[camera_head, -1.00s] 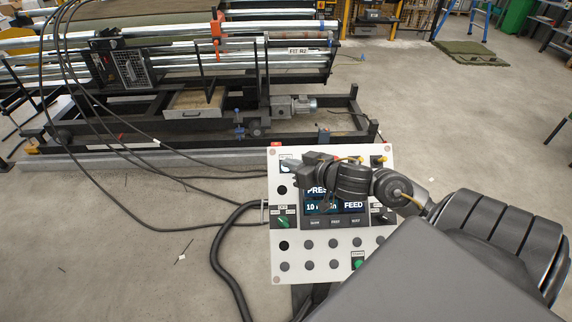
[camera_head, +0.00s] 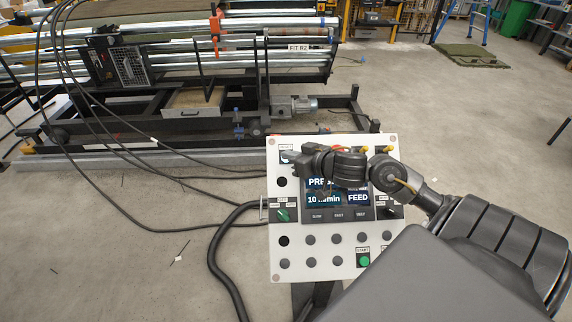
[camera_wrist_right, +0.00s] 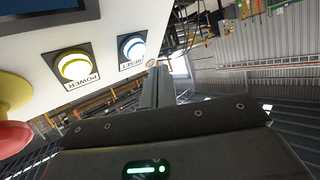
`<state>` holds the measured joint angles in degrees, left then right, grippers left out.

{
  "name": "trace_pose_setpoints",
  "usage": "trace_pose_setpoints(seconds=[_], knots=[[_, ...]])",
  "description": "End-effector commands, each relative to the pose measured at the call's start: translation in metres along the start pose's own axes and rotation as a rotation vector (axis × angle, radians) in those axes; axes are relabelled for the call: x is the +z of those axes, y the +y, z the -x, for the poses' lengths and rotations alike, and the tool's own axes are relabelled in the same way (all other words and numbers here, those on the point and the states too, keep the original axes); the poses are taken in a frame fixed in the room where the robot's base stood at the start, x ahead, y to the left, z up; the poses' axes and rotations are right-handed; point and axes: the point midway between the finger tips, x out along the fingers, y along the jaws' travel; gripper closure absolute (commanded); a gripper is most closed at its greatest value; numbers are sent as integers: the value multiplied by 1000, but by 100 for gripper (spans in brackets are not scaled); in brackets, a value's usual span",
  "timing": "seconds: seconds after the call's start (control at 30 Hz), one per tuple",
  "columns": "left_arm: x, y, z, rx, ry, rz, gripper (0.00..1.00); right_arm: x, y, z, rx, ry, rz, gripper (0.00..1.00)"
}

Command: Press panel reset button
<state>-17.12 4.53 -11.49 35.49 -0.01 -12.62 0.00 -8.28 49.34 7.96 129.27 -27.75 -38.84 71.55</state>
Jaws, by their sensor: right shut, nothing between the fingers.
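The white control panel (camera_head: 275,240) stands in front of me with a lit screen in its middle. In the right wrist view the reset button (camera_wrist_right: 132,47) is a glowing white-blue button with a RESET label. My right gripper (camera_head: 290,158) is over the panel's upper left corner, where it largely hides that button in the head view. Its shut, empty fingers (camera_wrist_right: 160,84) show beside the reset button in the wrist view; I cannot tell whether they touch the panel. My left gripper is not in view.
A yellow-ringed POWER button (camera_wrist_right: 75,67) and a red-topped knob (camera_wrist_right: 14,138) are beside the reset button. A green START button (camera_head: 364,261) is low on the panel. Black cables (camera_head: 215,250) run at the panel's left. A roller machine (camera_head: 180,125) stands behind.

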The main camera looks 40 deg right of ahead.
Motion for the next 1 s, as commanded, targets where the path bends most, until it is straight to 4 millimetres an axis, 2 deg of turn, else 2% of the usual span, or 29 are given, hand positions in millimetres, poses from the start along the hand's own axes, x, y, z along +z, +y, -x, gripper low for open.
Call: trace_pose_setpoints(seconds=[0.3,1.0], knots=[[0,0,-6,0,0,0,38,8,9,-12,0,1,1,100],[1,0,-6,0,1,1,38,8,9,-12,0,1,0,100]])
